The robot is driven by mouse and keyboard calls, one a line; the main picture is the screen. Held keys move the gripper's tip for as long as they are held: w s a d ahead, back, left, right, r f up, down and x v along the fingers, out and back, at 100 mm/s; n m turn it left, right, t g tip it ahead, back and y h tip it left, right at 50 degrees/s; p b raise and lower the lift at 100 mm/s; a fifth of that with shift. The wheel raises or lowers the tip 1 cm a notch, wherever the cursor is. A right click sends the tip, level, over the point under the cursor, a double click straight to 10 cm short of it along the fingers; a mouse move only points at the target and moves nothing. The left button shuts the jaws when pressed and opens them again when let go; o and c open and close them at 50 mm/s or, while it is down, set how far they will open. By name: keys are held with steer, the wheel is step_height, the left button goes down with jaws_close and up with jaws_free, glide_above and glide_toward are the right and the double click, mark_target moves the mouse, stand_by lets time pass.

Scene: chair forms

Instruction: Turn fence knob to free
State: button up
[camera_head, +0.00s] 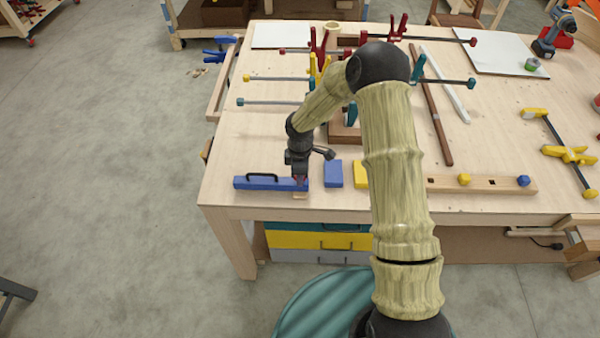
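A long blue bar with a black handle, which looks like the fence (243,183), lies near the front left edge of the workbench. My gripper (300,181) points down at the right end of this bar, touching it or just above it. A small reddish spot shows between or at the fingertips, too small to identify. The fence knob is not clearly visible; my gripper covers the bar's right end. I cannot tell whether the fingers are open or shut.
A blue block (333,174) and a yellow block (361,174) sit right of my gripper. A wooden strip (495,184) with a yellow and a blue knob lies further right. Several clamps (275,79) stand behind. The bench's left front corner (215,190) is clear.

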step_height(320, 180, up, 17)
steer(key=b, duration=0.3)
steer(key=shift+r, duration=0.15)
stand_by(0.3)
stand_by(0.4)
steer(key=s+d+r+m+t, duration=0.1)
steer(key=s+d+m+t, duration=0.1)
steer(key=s+d+m, duration=1.3)
steer(key=s+m, duration=0.2)
steer(key=s, duration=0.2)
steer(key=shift+s+d+r+m+t, duration=0.2)
steer(key=shift+d+r+m+t, duration=0.1)
steer(key=shift+m, duration=0.1)
